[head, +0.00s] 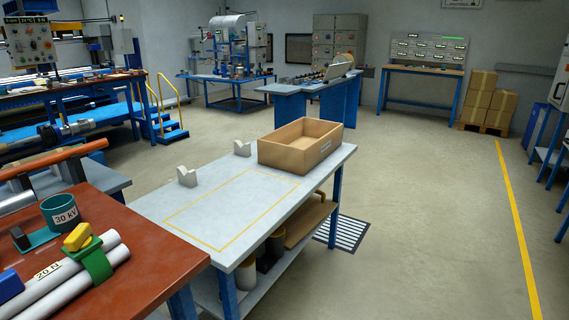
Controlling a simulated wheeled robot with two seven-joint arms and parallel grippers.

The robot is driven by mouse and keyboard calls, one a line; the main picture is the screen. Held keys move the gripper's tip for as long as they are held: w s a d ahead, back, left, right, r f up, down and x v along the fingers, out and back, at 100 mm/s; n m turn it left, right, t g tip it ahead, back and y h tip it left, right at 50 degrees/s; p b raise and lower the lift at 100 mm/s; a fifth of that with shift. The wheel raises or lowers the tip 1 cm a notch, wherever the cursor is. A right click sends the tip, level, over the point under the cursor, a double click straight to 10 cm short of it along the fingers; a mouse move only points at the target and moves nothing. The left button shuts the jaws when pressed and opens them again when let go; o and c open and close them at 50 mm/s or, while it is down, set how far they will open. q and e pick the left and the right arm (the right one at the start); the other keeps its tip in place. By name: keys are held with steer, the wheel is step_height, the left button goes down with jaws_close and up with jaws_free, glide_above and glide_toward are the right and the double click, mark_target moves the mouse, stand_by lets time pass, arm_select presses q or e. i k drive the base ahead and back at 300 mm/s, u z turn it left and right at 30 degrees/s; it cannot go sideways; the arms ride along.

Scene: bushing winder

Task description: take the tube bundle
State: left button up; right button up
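The tube bundle (57,285) lies on the brown-red bench top at the lower left of the head view. It shows as white tubes side by side, with dark lettering that seems to begin with "20". A green band (95,262) goes around the tubes, and a yellow block (77,237) sits at its top. The near-left end of the bundle runs out of the picture. Neither of my grippers is in view, and nothing of mine is seen touching the bundle.
A teal ring marked "30 kV" (61,213) stands just behind the bundle; a blue block (9,285) is left of it. The grey table (230,248) has a yellow-outlined clear area, two grey V-supports (187,177) and an open cardboard-coloured box (290,153). Open floor lies right.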

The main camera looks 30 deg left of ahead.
mark_target(51, 289)
steer(key=i, duration=3.2)
steer(key=u, duration=5.3)
